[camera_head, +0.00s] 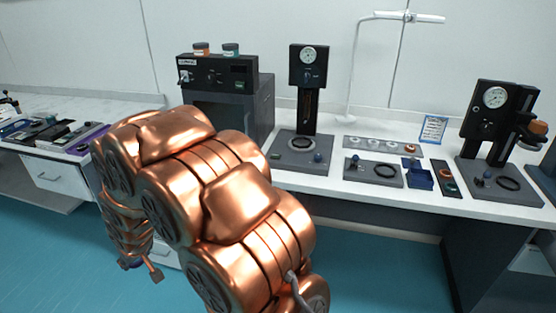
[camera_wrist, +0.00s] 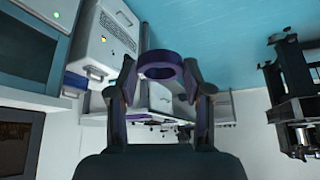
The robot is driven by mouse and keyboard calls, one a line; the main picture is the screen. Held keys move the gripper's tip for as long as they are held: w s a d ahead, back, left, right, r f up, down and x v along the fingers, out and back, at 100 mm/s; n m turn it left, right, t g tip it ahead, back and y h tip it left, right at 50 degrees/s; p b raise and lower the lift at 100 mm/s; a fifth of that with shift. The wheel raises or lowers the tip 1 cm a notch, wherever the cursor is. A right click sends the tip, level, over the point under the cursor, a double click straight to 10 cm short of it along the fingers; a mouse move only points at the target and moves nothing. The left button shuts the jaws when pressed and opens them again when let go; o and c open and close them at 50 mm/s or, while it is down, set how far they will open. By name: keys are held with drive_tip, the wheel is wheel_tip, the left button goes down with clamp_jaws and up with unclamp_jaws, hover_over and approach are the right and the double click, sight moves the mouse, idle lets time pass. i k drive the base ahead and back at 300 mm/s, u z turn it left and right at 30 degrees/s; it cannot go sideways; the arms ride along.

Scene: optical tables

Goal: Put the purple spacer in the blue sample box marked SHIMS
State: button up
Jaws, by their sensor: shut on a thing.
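My gripper (camera_wrist: 160,74) shows in the wrist view with its two fingers on either side of the purple spacer (camera_wrist: 158,56). The spacer is a thick ring, and the fingertips are shut on it from left and right, in the air. A small open blue box (camera_head: 420,178) stands on the white bench at the right in the head view. No marking on it can be read. My gripper is far from the blue box.
Left of the box lies a dark plate (camera_head: 362,177) with a black ring on it. A dark strip with rings (camera_head: 448,184) is at its right. Gauge stands (camera_head: 308,110) (camera_head: 495,130) rise on both sides. A blue-framed card (camera_head: 433,129) stands behind.

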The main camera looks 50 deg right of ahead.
sight(420, 177)
drive_tip(key=u, duration=0.05)
drive_tip(key=i, duration=0.55)
drive_tip(key=z, duration=2.2)
drive_tip(key=i, duration=0.5)
drive_tip(key=z, duration=0.05)
